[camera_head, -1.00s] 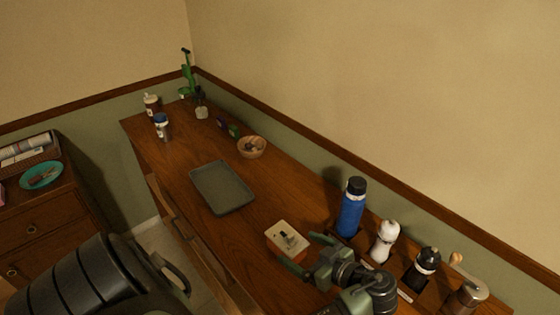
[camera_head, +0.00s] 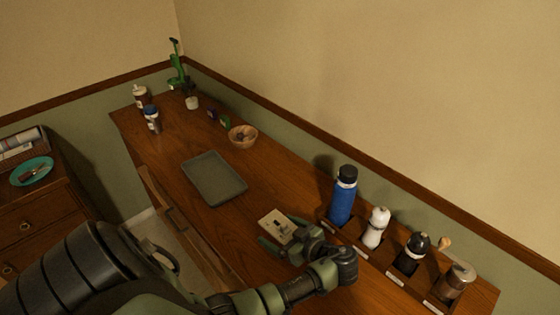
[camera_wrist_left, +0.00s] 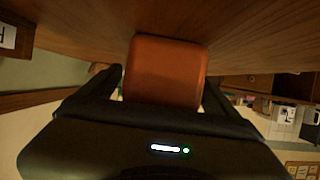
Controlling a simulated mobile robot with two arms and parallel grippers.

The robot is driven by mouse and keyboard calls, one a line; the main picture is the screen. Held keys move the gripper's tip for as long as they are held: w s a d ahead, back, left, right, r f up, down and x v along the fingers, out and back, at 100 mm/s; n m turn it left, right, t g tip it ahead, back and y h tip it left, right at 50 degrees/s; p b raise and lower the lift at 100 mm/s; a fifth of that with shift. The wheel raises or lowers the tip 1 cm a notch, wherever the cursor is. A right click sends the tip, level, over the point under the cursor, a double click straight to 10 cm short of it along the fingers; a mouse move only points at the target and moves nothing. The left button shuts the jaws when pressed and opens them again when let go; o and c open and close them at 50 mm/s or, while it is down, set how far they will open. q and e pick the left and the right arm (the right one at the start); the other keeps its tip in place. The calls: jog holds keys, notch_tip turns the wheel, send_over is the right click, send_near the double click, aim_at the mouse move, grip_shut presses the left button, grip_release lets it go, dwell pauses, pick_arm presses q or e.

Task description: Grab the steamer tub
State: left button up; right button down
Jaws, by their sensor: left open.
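The steamer tub appears to be the small orange-brown box with a cream top and a dark mark (camera_head: 276,225), on the wooden counter in the head view. In the left wrist view its smooth orange side (camera_wrist_left: 166,72) fills the space between the fingers. My left gripper (camera_head: 281,231) is open, with its fingers on either side of the tub's near end. The wrist view shows one finger to each side, and I cannot tell whether either touches it. The gripper hides part of the tub in the head view. My right gripper is not in view.
A wooden rack (camera_head: 352,243) holds a blue bottle (camera_head: 342,200), a white shaker (camera_head: 376,228), a black-topped one (camera_head: 411,254) and a grinder (camera_head: 455,283), close to my left wrist. A grey tray (camera_head: 214,178) and a wooden bowl (camera_head: 243,136) lie farther back. The counter between is clear.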

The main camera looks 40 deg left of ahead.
pick_arm(q)
jog(key=c, duration=1.5)
jog(key=shift+c, duration=1.1)
jog(key=shift+r, duration=0.15)
